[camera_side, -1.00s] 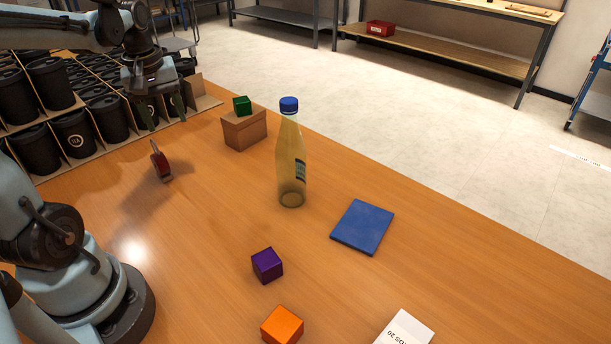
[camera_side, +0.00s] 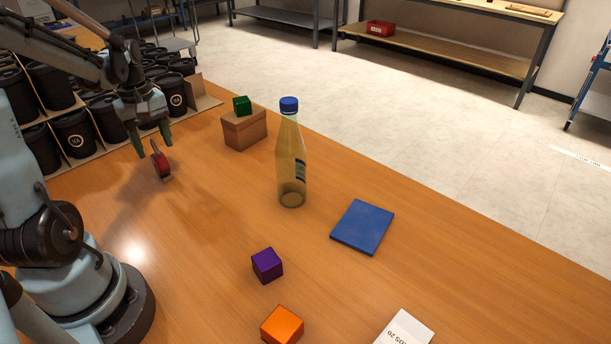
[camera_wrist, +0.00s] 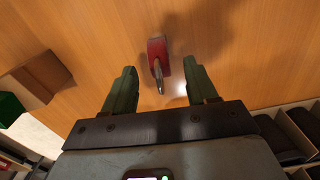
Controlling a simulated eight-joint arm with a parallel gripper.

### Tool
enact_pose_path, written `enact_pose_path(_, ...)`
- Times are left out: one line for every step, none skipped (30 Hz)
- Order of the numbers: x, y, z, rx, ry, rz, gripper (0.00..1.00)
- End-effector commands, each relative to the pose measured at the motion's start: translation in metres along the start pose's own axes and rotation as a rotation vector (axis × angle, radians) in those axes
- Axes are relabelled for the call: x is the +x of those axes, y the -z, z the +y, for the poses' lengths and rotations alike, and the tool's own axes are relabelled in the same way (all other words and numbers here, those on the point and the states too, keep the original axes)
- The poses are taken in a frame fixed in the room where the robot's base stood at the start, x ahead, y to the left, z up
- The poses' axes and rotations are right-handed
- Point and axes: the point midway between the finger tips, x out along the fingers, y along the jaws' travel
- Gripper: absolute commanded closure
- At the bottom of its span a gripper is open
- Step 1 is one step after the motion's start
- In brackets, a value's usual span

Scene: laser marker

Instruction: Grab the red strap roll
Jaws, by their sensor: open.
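The red strap roll (camera_side: 161,164) stands on edge on the wooden table, in front of the box of black cups. It also shows in the wrist view (camera_wrist: 157,49), at the top centre, with a dark part pointing toward my gripper. My gripper (camera_side: 154,146) is open and empty, just behind and above the roll in the side view. In the wrist view, the green fingers of my gripper (camera_wrist: 160,72) stand apart, with the roll lying between and slightly beyond their tips.
Black cups (camera_side: 73,132) in a cardboard tray stand behind and left. A cardboard box (camera_side: 244,130) with a green cube (camera_side: 242,105) on it and a bottle (camera_side: 291,160) stand to the right. Purple (camera_side: 267,265) and orange (camera_side: 282,325) cubes and a blue pad (camera_side: 362,227) lie nearer. Bare table surrounds the roll.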

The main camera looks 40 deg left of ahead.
Motion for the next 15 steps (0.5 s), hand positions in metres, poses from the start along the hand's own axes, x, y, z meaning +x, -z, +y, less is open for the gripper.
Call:
enact_pose_path(0.003, 0.000, 0.000, 0.000, 0.000, 0.000, 0.43)
enact_pose_path(0.005, 0.001, 0.001, 0.000, 0.000, 0.000, 0.43)
enact_pose_path(0.009, 0.001, 0.001, 0.000, 0.000, 0.000, 0.43)
enact_pose_path(0.013, 0.001, 0.001, 0.000, 0.000, 0.000, 0.43)
enact_pose_path(0.017, 0.002, 0.001, 0.000, 0.000, 0.000, 0.43)
enact_pose_path(0.022, 0.002, 0.002, 0.000, 0.000, 0.000, 0.43)
enact_pose_path(0.026, 0.003, 0.002, 0.000, 0.000, 0.000, 0.43)
enact_pose_path(0.030, 0.003, 0.002, 0.000, 0.000, 0.000, 0.43)
enact_pose_path(0.035, 0.003, 0.002, 0.000, 0.000, 0.000, 0.43)
enact_pose_path(0.038, 0.003, 0.002, 0.000, 0.000, 0.000, 0.43)
enact_pose_path(0.041, 0.003, 0.002, 0.001, 0.000, 0.000, 0.43)
enact_pose_path(0.044, 0.003, 0.002, 0.001, 0.000, 0.000, 0.43)
enact_pose_path(0.046, 0.003, 0.002, 0.001, 0.000, 0.000, 0.43)
enact_pose_path(0.048, 0.003, 0.002, 0.001, 0.000, 0.000, 0.43)
enact_pose_path(0.050, 0.003, 0.002, 0.001, 0.000, 0.000, 0.43)
